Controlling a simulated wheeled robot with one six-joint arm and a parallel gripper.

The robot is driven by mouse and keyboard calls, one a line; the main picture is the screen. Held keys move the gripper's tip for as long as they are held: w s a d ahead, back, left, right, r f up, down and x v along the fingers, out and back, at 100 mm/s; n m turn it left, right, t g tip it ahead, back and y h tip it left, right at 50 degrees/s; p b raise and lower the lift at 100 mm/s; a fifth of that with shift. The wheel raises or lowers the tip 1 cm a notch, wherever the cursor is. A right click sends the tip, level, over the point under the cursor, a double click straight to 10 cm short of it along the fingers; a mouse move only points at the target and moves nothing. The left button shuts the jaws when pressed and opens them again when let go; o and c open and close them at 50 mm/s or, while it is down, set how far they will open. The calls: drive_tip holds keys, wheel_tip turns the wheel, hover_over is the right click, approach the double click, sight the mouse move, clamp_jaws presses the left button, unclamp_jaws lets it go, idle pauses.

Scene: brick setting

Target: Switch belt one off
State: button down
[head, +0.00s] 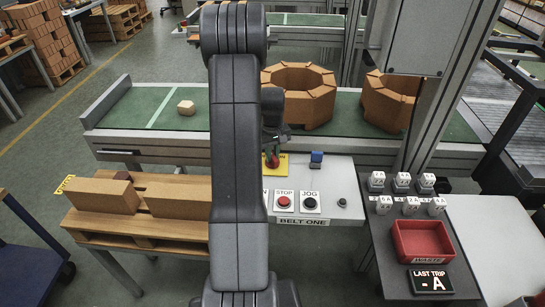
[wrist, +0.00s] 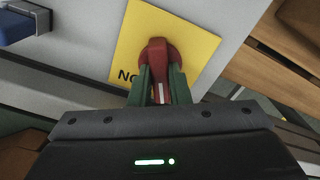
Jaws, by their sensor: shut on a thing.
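The belt one panel (head: 335,185) is pale, with the label BELT ONE on its front edge. A red rotary switch (wrist: 158,52) sits on a yellow plate (wrist: 200,38), partly lettered. My gripper (wrist: 161,78) is shut on the switch's red handle, one green finger on each side. A white mark shows on the handle between the fingers, on the side toward my gripper. In the head view the red switch (head: 273,160) is small and partly behind my arm. A red STOP button (head: 284,202) and a black JOG button (head: 310,203) are on the panel's front part.
A blue part (head: 316,158) stands beside the switch. A green belt (head: 345,120) behind carries ring-shaped brick stacks (head: 298,97) and a pale hexagonal piece (head: 186,108). A red waste tray (head: 422,240) is at right. A wooden pallet (head: 135,230) with bricks is at left.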

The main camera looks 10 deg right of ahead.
sight(273, 155)
drive_tip(key=shift+n+b, duration=0.45)
drive_tip(key=shift+n, duration=1.15)
drive_tip(key=c, duration=1.4)
unclamp_jaws()
drive_tip(key=shift+o, duration=0.2)
wheel_tip(273, 155, up, 14)
drive_tip(key=shift+b, duration=0.3)
drive_tip(key=shift+f, duration=0.15)
